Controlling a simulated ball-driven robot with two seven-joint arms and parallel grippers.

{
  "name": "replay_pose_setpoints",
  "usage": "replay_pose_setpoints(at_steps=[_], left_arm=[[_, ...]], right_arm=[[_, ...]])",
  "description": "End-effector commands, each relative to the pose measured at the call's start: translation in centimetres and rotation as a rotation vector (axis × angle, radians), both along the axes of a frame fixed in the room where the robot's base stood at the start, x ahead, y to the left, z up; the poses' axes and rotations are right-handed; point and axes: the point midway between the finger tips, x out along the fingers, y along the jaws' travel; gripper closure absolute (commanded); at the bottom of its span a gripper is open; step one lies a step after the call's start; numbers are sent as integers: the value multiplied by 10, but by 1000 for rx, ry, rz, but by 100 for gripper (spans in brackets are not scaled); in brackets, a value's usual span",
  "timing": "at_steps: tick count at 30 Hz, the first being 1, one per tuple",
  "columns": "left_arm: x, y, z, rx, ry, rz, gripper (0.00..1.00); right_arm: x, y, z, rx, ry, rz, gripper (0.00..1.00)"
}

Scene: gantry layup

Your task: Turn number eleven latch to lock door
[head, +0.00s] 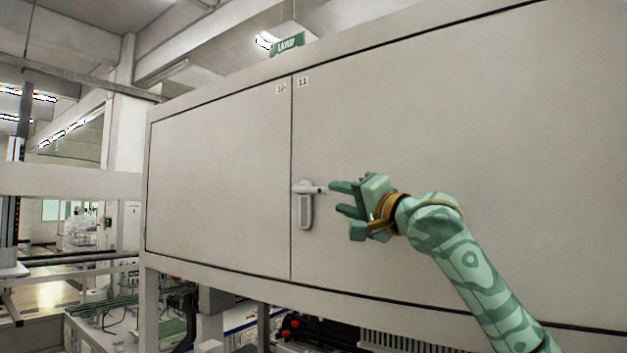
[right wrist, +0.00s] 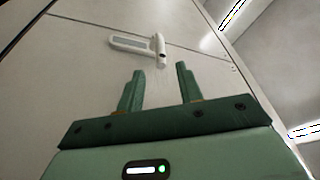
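The number eleven door (head: 420,110) is the large pale panel right of the vertical seam, with a small "11" label (head: 303,82) at its top left corner. Its light grey latch (head: 306,211) sits beside the seam, an upright plate with a short lever (head: 312,188) across the top pointing right. My right gripper (head: 338,198) is just right of the latch, fingers pointing at it, open and empty. In the right wrist view the latch plate (right wrist: 128,44) and lever (right wrist: 160,48) lie beyond the two separated fingertips (right wrist: 159,72). My left gripper is not in view.
The number ten door (head: 215,180) adjoins on the left and is flush with number eleven. Below the cabinet is a workbench area with equipment (head: 310,330). The panel face around the latch is clear.

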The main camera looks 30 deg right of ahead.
Motion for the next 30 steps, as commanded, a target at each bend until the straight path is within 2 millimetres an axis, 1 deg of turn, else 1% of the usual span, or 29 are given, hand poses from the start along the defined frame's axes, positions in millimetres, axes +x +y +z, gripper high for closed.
replay_pose_setpoints(at_steps=[1, 6, 9, 12, 17, 24, 26, 27, 28, 30], left_arm=[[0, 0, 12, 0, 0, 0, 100], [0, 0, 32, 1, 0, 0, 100], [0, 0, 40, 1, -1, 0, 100], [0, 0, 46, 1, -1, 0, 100], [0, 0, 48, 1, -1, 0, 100], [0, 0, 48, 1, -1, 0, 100], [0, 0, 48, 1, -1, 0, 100], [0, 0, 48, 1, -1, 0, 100], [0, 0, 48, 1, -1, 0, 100], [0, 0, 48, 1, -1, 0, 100]], right_arm=[[13, 3, 9, 2, 0, 3, 64], [52, 7, 17, 2, 2, 1, 64], [69, 9, 20, 0, 1, -1, 64], [80, 10, 21, 1, 1, 0, 64], [89, 11, 20, -3, 0, -2, 64], [89, 11, 19, -3, -1, -1, 64], [89, 11, 19, -3, -1, -1, 81], [89, 11, 19, -3, -1, -1, 92], [89, 11, 19, -3, -1, -1, 100], [89, 11, 19, -3, 0, -2, 100]])
